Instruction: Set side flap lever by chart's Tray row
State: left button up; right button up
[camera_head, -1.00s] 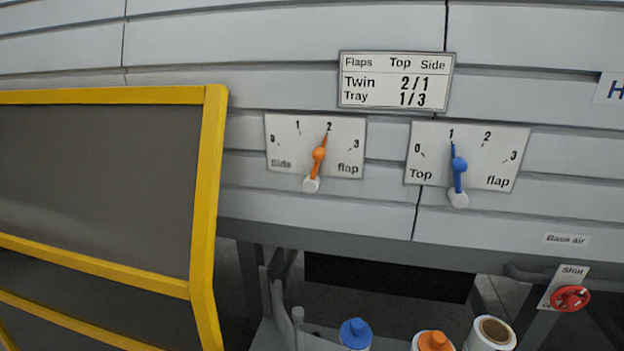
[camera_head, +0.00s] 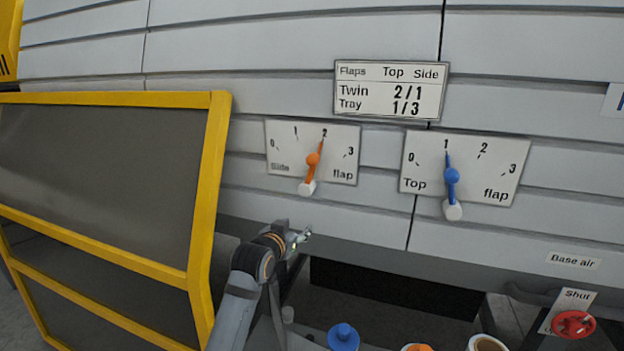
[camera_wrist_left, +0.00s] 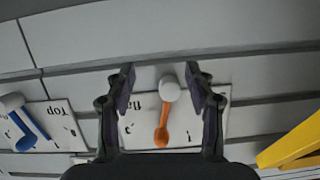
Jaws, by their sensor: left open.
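The chart (camera_head: 390,90) on the wall gives Tray as 1/3 under Top and Side. The side flap dial (camera_head: 340,163) carries an orange lever (camera_head: 313,160) pointing at 2. The top flap dial (camera_head: 500,170) carries a blue lever (camera_head: 452,175) pointing at 1. My left gripper (camera_head: 303,235) is below the side flap dial in the head view. In the left wrist view it is open (camera_wrist_left: 165,85), with its fingers to either side of the orange lever's white end (camera_wrist_left: 170,88); contact cannot be told. My right gripper is not in view.
A yellow-framed dark panel (camera_head: 207,200) stands left of the dials. A red valve wheel (camera_head: 573,323) labelled Shut is at lower right. Capped containers, one blue-topped (camera_head: 343,336), stand below. The wall around the dials is clear.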

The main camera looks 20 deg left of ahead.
aim_at(310, 162)
pick_arm(q)
notch_tip(310, 162, up, 16)
jog(key=d+t, duration=0.2)
jog(key=t, duration=0.1)
jog(key=shift+h, duration=0.4)
jog(key=w+p, duration=0.4)
jog(key=w, duration=0.5)
jog(key=shift+w, duration=0.25)
jog(key=shift+w+a+f, duration=0.1)
jog(key=shift+w, duration=0.25)
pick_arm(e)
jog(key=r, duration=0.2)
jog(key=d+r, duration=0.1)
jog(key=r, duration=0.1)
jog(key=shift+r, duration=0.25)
pick_arm(q)
jog(key=shift+m, duration=0.3)
jog(key=shift+c, duration=0.7)
grip_shut()
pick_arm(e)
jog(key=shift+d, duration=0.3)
